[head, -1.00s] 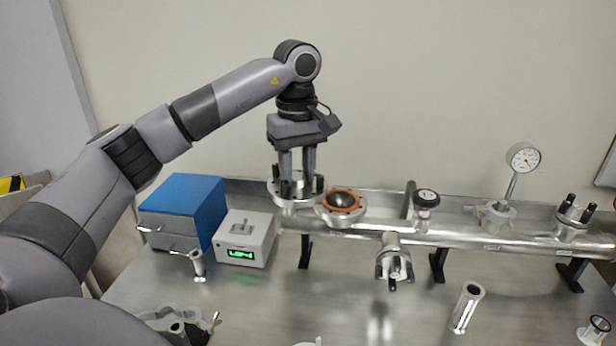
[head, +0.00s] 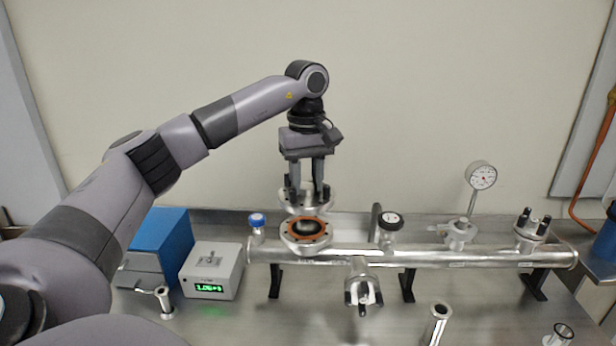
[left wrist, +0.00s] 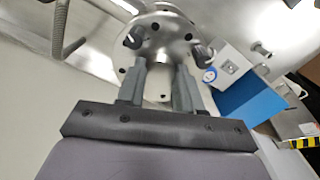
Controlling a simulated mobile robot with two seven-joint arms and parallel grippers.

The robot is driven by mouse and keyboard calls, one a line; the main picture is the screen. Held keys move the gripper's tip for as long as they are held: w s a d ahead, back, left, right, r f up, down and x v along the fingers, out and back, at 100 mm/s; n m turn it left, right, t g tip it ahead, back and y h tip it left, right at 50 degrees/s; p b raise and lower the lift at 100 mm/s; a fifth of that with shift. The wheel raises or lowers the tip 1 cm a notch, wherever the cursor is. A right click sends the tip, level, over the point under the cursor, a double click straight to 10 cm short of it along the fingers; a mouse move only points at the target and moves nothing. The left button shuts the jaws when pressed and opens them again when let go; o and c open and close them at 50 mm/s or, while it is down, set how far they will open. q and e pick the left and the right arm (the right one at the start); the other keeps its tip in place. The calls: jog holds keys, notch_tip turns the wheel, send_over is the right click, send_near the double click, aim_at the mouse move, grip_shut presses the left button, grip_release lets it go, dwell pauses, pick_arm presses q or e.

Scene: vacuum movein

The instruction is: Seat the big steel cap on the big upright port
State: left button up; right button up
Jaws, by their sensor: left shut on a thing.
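The big steel cap (head: 289,208) is a round flange with dark clamps standing up from it. My left gripper (head: 306,188) is shut on it from above; the cap also shows in the left wrist view (left wrist: 160,22). The big upright port (head: 306,246) has an orange-brown ring around a dark opening, on the left part of the steel pipe. In the head view the cap hangs above the port's far side, with the opening visible below it. The cap looks about level and apart from the port. My right gripper is not in view.
A blue-knobbed valve (head: 257,222) stands just left of the port, a black-knobbed valve (head: 389,222) to its right. A round gauge (head: 481,176) rises farther right. A grey box with a green display (head: 212,272) and a blue box (head: 155,245) stand left.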

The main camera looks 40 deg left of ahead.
aim_at(307, 201)
pick_arm(q)
jog(key=shift+f+b, duration=0.3)
jog(key=shift+f, duration=2.25)
jog(key=shift+f, duration=0.5)
dwell(1.0)
jog(key=o, duration=1.2)
jog(key=shift+d, duration=0.1)
jog(key=shift+s+f, duration=0.15)
jog(key=shift+f, duration=0.1)
notch_tip(307, 201, up, 8)
jog(key=shift+f, duration=0.2)
